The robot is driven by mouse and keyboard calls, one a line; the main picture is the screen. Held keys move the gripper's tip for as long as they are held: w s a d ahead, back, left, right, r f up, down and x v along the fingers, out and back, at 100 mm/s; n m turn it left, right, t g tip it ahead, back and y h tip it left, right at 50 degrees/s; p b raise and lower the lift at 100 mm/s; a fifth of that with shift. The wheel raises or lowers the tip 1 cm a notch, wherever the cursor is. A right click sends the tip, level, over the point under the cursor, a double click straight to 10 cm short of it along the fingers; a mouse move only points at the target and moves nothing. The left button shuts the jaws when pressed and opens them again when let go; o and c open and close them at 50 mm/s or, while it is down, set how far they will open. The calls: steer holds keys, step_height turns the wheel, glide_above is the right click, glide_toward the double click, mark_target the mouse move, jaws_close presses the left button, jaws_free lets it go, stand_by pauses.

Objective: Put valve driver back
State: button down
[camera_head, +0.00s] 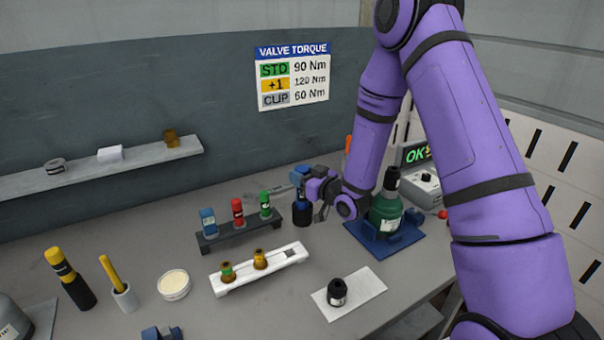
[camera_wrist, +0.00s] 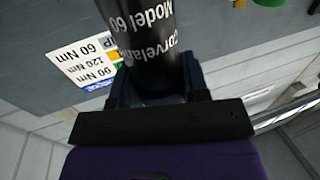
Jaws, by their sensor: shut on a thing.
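My gripper (camera_head: 318,192) is shut on the valve driver, above the back of the bench, right of the dark rack. In the wrist view the driver (camera_wrist: 145,35) is a black cylinder lettered "Model 60", between my fingers (camera_wrist: 155,90). In the head view the driver (camera_head: 302,214) shows a dark lower end and blue parts by my gripper. Whether its lower end touches the bench or a holder, I cannot tell.
A dark rack (camera_head: 240,235) holds blue, red and green pieces. A white tray (camera_head: 280,275) holds two brass fittings. A green cylinder (camera_head: 385,215) stands on a blue base at right. A black part (camera_head: 337,292) sits on a white pad. A torque sign (camera_head: 292,78) hangs behind.

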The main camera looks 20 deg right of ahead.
steer(key=shift+f, duration=0.6)
steer(key=c, duration=0.5)
jaws_free()
steer(key=shift+f, duration=0.1)
steer(key=shift+c, duration=0.2)
steer(key=shift+r, duration=3)
